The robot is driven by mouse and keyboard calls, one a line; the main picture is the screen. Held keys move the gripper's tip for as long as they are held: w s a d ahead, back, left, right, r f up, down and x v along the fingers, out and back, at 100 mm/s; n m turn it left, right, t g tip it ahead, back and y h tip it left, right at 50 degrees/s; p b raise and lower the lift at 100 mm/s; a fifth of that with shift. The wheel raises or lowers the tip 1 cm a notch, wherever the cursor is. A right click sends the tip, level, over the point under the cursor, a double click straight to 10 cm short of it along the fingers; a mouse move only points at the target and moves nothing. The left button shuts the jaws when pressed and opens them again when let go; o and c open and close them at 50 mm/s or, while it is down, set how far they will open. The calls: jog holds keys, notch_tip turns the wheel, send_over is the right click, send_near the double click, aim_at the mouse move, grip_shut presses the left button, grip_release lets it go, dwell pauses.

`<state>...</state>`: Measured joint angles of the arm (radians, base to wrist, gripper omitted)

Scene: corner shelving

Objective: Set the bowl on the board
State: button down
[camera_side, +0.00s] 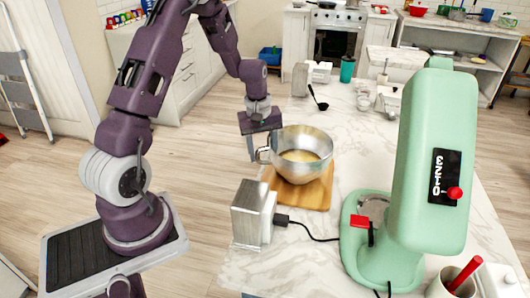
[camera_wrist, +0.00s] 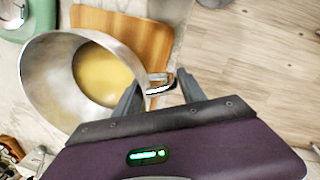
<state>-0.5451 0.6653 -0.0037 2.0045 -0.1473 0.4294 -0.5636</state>
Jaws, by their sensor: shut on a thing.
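The bowl (camera_side: 312,142) is shiny metal with a side handle and a pale yellow filling. It is upright or nearly so, over the wooden board (camera_side: 316,195) in the side view. Whether it touches the board or hangs just above it I cannot tell. My gripper (camera_side: 259,148) is at the bowl's left side, shut on its handle. In the wrist view the bowl (camera_wrist: 42,75) covers part of the board (camera_wrist: 140,38), and my gripper's fingers (camera_wrist: 157,92) are on either side of the handle.
A green stand mixer (camera_side: 425,170) stands at the right of the marble counter. A metal toaster-like box (camera_side: 252,212) with a black cord is in front of the board. A black ladle (camera_side: 319,99) and a teal cup (camera_side: 347,69) are farther back. Clear counter lies right of the bowl.

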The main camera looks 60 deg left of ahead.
jog(key=shift+f, duration=0.15)
jog(key=c, duration=0.7)
grip_release()
jog(key=shift+o, duration=0.2)
notch_tip(320, 180, up, 12)
jog(key=s+d+r+m+t, duration=0.1)
jog(key=s+d+r+m, duration=0.3)
jog(key=d+r, duration=0.3)
jog(key=s+d+r+m+t, duration=0.1)
jog(key=s+d+r+m, duration=0.1)
jog(key=s+d+m, duration=0.3)
jog(key=s+d+r+m+t, duration=0.2)
jog(key=s+d+m, duration=0.3)
jog(key=s, duration=0.7)
jog(key=shift+d+t, duration=0.3)
jog(key=shift+d, duration=0.75)
jog(key=shift+s, duration=0.1)
